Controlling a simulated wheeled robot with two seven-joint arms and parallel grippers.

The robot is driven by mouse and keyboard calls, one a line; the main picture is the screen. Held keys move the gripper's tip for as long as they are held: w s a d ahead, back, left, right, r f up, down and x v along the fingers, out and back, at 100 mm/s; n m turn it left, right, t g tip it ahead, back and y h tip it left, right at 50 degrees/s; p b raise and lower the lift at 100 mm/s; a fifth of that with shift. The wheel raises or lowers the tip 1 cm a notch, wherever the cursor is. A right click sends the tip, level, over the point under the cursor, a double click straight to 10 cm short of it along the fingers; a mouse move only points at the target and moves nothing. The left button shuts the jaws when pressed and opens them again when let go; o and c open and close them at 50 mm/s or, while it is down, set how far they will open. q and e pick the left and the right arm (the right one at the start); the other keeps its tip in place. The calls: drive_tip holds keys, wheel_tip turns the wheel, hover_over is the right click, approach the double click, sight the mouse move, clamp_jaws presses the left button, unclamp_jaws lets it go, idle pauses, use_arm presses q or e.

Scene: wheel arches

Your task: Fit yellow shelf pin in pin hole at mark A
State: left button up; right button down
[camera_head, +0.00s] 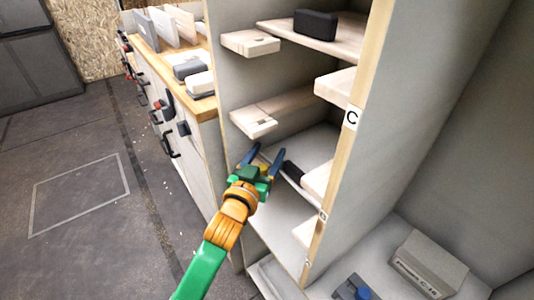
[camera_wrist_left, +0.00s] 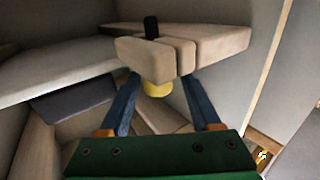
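My left gripper (camera_head: 267,152) reaches into the grey cabinet with its two blue fingers spread apart. In the left wrist view the gripper (camera_wrist_left: 160,77) shows its fingers on either side of a short yellow piece (camera_wrist_left: 157,89), which looks like the shelf pin. The yellow piece sits just under the end of a pale wooden block (camera_wrist_left: 150,60), partly hidden by it. I cannot tell whether the fingers touch it. Mark A cannot be read in either view. My right gripper is not in view.
The cabinet's front post carries a label C (camera_head: 352,118) and a lower, smaller label (camera_head: 322,216). Wooden ledges (camera_head: 250,43) jut from its sides. A black block (camera_head: 315,23) lies on the upper shelf. A grey case (camera_head: 428,264) stands at lower right. Floor at left is clear.

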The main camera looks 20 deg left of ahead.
use_arm(q)
drive_tip(key=shift+s, duration=0.1)
drive_tip(key=s, duration=0.7)
drive_tip(key=shift+a, duration=0.25)
